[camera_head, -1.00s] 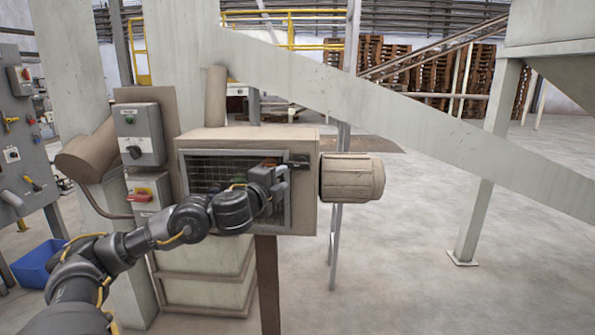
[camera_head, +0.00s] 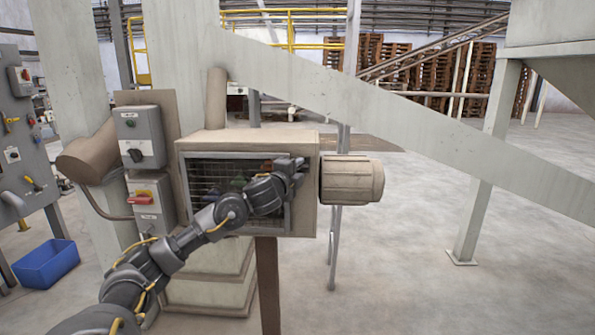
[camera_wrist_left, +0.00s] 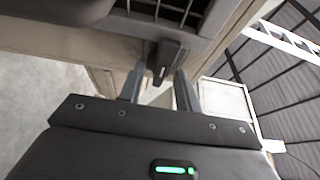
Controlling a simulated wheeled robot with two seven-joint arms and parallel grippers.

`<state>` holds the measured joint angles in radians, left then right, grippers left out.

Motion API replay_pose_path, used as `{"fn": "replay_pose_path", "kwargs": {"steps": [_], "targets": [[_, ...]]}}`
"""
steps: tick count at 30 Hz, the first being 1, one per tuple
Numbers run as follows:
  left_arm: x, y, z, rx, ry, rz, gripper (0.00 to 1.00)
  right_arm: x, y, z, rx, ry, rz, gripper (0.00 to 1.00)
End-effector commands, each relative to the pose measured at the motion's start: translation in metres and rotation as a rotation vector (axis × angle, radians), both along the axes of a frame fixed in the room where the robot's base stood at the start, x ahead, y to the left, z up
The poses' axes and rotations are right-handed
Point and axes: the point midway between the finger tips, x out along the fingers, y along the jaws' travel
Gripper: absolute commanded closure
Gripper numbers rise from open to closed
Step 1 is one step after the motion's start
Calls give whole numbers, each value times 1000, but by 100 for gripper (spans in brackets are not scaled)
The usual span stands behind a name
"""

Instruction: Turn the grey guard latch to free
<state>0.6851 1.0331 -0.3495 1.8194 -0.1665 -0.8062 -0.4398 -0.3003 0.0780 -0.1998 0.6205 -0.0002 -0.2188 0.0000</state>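The guard latch (camera_wrist_left: 168,58) is a dark grey handle on the edge of the mesh guard (camera_wrist_left: 165,10) in the left wrist view. My left gripper (camera_wrist_left: 160,88) is open, with its two fingertips at the latch's lower end. The latch lies between or just beyond the tips, and I cannot tell whether they touch it. In the head view my left gripper (camera_head: 300,170) is at the upper right corner of the guard (camera_head: 216,156) on the beige housing (camera_head: 250,138) and covers the latch. My right gripper is not in view.
A brown motor (camera_head: 352,180) juts from the housing's right side. A grey switch box (camera_head: 140,136) and a box with a red rotary switch (camera_head: 142,199) stand left of it. A pale diagonal beam (camera_head: 400,112) crosses above. A blue bin (camera_head: 48,264) sits on the floor.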

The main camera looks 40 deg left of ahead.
Motion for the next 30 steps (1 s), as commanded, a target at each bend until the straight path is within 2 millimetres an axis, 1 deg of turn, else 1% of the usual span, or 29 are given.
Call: {"fn": "replay_pose_path", "kwargs": {"steps": [2,9,10,16,20,26,30], "targets": [[0,0,0,0,0,0,66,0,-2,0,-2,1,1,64],[0,0,0,0,0,0,98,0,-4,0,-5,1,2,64],[0,0,0,0,0,1,100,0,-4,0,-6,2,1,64],[0,0,0,2,3,1,100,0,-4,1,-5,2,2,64],[0,0,2,21,17,1,100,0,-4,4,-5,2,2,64],[0,0,5,96,75,1,100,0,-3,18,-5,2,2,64],[0,0,8,183,140,0,100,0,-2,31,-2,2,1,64]]}}
